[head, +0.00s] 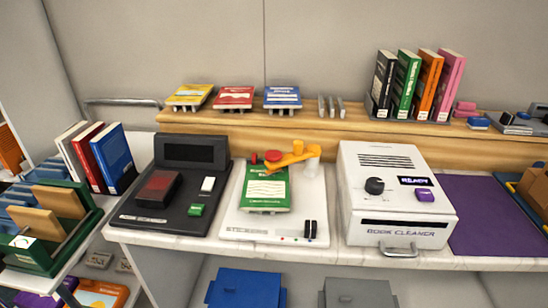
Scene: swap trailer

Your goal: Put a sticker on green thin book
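A green book (268,200) lies flat on the white sticker machine (301,233), which is labelled "STICKERS". A pale panel with lines shows on its cover; I cannot tell whether it is a sticker or printing. The machine's orange arm (296,157) with a red knob reaches over the book's top edge and hides part of it. Another green book (404,86) stands upright on the wooden shelf between a black book and an orange book. Neither of my grippers is in view.
A black device (174,203) stands left of the sticker machine and a white book cleaner (396,192) reading "READY" stands right. A purple mat (497,216) lies farther right. Red and blue books (112,156) stand at left. The counter's front edge is narrow.

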